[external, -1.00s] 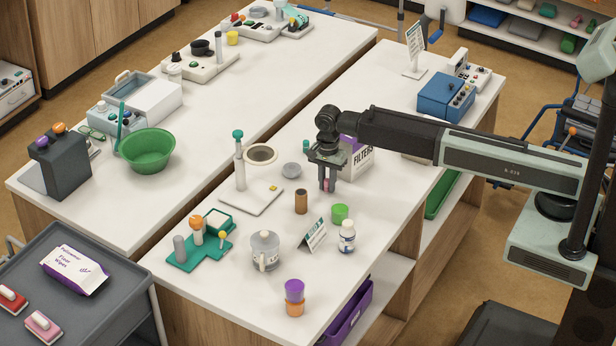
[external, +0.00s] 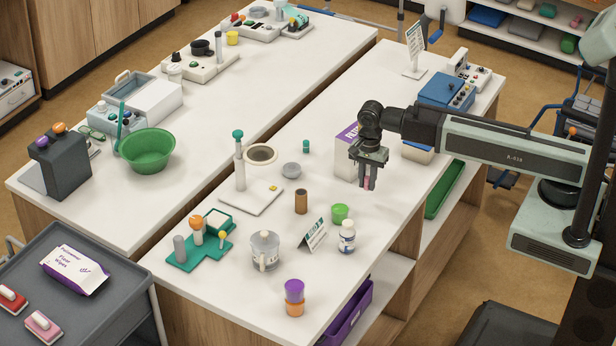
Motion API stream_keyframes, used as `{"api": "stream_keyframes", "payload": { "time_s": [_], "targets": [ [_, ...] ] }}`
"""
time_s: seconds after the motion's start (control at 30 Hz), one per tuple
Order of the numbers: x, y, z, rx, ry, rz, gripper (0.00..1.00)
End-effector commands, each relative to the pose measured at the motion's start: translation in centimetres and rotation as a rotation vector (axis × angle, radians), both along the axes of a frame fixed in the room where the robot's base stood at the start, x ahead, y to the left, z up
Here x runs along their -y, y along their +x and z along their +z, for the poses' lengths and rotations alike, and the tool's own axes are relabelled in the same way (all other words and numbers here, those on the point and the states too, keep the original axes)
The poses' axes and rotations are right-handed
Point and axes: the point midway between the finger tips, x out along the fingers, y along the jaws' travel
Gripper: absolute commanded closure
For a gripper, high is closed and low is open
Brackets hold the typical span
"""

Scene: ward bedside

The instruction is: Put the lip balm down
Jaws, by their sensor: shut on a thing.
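My gripper (external: 367,187) points down over the right part of the near white table (external: 378,215), in front of the white and purple filters box. It is shut on the lip balm (external: 367,183), a small pink piece showing between the fingertips. The fingers hide most of the lip balm. It looks held above the tabletop, but the exact height is hard to tell.
The filters box (external: 346,160) stands just behind my gripper. A green cup (external: 340,212), a white bottle (external: 347,236), a brown cylinder (external: 301,201) and a small sign (external: 314,235) stand to the left and front.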

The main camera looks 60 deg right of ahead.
Motion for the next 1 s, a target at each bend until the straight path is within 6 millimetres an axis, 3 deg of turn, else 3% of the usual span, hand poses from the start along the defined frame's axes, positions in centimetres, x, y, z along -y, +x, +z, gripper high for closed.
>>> {"api": "stream_keyframes", "payload": {
  "time_s": [0.03,0.2,0.37,0.47,0.57,0.8,1.0],
  "targets": [
    [0.2,-1.4,0.2,0.0,0.0,0.0,1.0],
    [0.5,-3.0,0.3,0.0,0.0,0.0,1.0],
    [0.5,-3.2,0.4,0.0,0.0,-0.001,1.0],
    [0.8,-2.4,1.6,0.0,0.0,-0.032,1.0],
    [1.7,-0.4,4.6,0.0,0.0,-0.122,1.0],
    [6.2,6.6,14.1,0.0,0.0,-0.493,1.0],
    [9.7,10.9,19.3,0.0,0.0,-0.75,1.0]
  ]
}}
